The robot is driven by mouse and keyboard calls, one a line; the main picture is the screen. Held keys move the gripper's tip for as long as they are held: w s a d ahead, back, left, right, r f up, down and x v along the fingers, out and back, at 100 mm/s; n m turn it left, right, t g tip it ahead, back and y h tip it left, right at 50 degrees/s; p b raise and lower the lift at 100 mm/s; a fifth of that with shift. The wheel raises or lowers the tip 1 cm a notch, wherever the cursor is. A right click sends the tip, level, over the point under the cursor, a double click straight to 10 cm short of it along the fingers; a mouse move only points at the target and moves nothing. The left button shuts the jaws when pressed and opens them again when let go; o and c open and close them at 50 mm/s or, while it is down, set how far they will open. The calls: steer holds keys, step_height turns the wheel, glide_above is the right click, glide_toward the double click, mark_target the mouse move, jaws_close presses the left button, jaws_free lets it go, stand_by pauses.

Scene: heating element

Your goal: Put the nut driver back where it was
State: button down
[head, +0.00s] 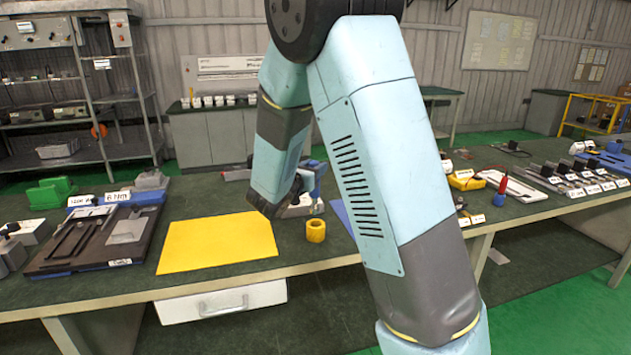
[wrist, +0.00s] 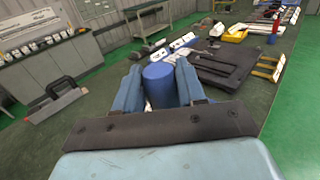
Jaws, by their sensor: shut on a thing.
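My gripper (head: 312,182) is partly hidden behind my arm in the head view. In the wrist view its two blue fingers (wrist: 159,92) are closed on either side of a blue cylinder, which looks like the handle of the nut driver (wrist: 158,76). The nut driver's lower part is hidden in the wrist view. In the head view my gripper is just above a short yellow ring-shaped holder (head: 316,231) on the green bench. A thin part hangs below the gripper over the holder. I cannot tell whether it is inside the holder.
A yellow mat (head: 215,243) lies left of the holder. A dark tray (head: 90,240) with labelled parts is further left. A red-handled tool (head: 503,185) stands in a blue holder to the right, beside a white part (head: 520,189).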

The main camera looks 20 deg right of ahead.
mark_target(315, 194)
steer(key=shift+w+d+f, duration=0.15)
steer(key=shift+d+f, duration=0.15)
steer(key=shift+f, duration=1.75)
steer(key=shift+w+f, duration=0.1)
steer(key=shift+f, duration=0.1)
steer(key=c, duration=0.7)
jaws_free()
steer(key=shift+o, duration=0.2)
